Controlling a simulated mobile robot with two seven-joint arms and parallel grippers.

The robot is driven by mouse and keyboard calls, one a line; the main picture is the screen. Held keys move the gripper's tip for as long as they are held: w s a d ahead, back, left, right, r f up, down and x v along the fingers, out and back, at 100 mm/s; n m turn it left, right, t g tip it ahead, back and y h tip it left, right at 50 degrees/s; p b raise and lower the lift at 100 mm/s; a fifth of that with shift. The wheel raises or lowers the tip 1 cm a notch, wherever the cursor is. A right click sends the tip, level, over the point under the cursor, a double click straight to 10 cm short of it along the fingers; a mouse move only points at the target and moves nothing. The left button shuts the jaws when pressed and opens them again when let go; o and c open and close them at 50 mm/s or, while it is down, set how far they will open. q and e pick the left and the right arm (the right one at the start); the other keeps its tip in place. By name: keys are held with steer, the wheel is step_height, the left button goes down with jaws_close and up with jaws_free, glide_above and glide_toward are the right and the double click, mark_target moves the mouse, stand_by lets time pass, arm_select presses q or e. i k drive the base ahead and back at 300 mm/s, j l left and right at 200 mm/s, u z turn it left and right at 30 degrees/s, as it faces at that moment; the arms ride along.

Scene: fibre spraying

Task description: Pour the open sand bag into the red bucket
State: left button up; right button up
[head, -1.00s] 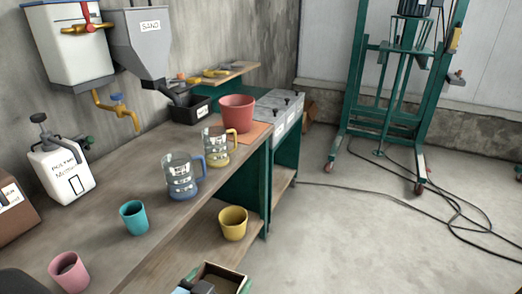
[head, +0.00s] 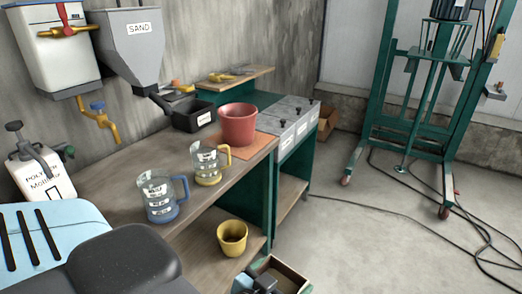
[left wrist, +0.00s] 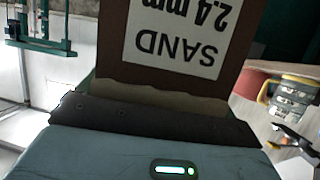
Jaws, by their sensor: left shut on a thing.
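The red bucket (head: 238,124) stands upright on an orange mat at the far end of the workbench in the head view. The open sand bag (head: 286,275) is at the bottom edge of the head view, brown, open at the top, partly cut off. My left gripper (head: 262,282) is shut on it, in front of the bench and well short of the bucket. In the left wrist view the bag's label (left wrist: 178,40) reads SAND 2.4 mm upside down, above the gripper's dark fingers (left wrist: 150,122). My right gripper is not in view.
A jug with a yellow handle (head: 207,163) and one with a blue handle (head: 160,197) stand on the bench before the bucket. A yellow cup (head: 232,238) is on the lower shelf. A black tray (head: 194,117) is left of the bucket.

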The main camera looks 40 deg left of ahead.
mark_target(237, 121)
steer(key=i, duration=1.45)
steer(key=i+l+u, duration=0.2)
steer(key=i+u, duration=0.15)
steer(key=i, duration=0.2)
steer(key=i+l+u, duration=0.1)
steer(key=i+u, duration=0.2)
steer(key=u, duration=0.2)
steer(key=i+l+u, duration=0.25)
steer(key=u, duration=0.25)
steer(key=i+l+u, duration=0.2)
steer(key=l+u, duration=0.25)
steer(key=i+l+u, duration=0.2)
steer(key=u, duration=0.3)
steer(key=l+u, duration=0.5)
